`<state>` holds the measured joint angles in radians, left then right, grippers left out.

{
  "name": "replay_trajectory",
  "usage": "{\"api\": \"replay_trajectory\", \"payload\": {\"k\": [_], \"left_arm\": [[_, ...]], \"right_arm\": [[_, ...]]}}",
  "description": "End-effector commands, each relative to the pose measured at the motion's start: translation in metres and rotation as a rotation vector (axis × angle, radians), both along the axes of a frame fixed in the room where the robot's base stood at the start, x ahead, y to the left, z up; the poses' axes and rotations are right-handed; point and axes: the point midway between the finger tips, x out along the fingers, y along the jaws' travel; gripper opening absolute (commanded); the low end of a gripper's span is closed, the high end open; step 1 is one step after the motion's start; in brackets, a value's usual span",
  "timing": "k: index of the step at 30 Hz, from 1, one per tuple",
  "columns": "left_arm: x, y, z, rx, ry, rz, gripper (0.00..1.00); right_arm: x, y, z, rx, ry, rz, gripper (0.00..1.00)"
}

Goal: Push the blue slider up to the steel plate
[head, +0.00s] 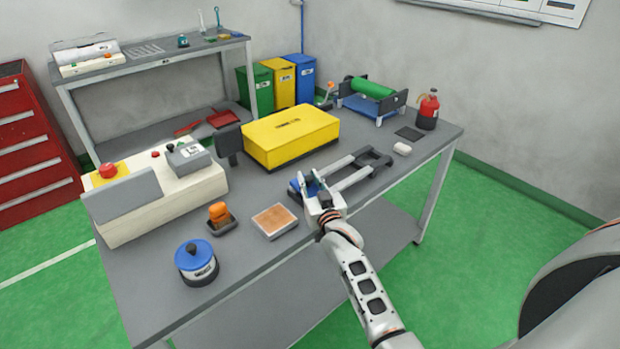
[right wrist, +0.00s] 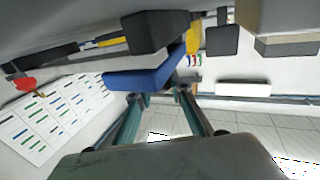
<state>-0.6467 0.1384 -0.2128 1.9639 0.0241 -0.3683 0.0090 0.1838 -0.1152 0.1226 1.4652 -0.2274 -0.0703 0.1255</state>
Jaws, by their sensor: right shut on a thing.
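The blue slider (head: 296,188) sits at the near-left end of two pale parallel rails (head: 346,179) on the grey workbench. My right gripper (head: 318,194) is at that end, shut on the slider and hiding part of it. In the right wrist view the blue slider (right wrist: 150,75) lies at the tips of the two fingers (right wrist: 158,95), with a dark block (right wrist: 155,30) above it. A dark end piece (head: 375,157) closes the far end of the rails, well apart from the slider. I cannot tell which part is the steel plate. My left gripper is not in view.
A yellow box (head: 290,137) stands behind the rails. A wood-topped tray (head: 275,220) and an orange item in a dark holder (head: 219,215) lie left of my gripper. A white block (head: 402,148) lies near the bench's right edge. The space between the rails looks clear.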

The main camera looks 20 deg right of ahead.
Motion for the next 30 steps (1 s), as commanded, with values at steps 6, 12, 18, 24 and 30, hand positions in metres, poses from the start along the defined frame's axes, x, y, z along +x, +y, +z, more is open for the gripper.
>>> {"api": "replay_trajectory", "payload": {"k": [6,12,18,24,30], "left_arm": [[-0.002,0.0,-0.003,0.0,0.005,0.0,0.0],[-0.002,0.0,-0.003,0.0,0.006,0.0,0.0],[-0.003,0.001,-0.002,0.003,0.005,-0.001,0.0],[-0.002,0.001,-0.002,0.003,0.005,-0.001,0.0],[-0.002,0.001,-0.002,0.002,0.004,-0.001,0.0]], "right_arm": [[-0.001,0.006,-0.004,0.005,0.006,0.008,0.26],[-0.001,0.005,-0.003,0.003,0.004,0.006,0.37],[-0.002,0.003,-0.002,0.002,0.003,0.004,0.37],[-0.021,0.005,-0.003,0.002,0.003,0.004,0.37],[-0.06,0.01,-0.004,0.004,0.006,0.005,0.37]]}}
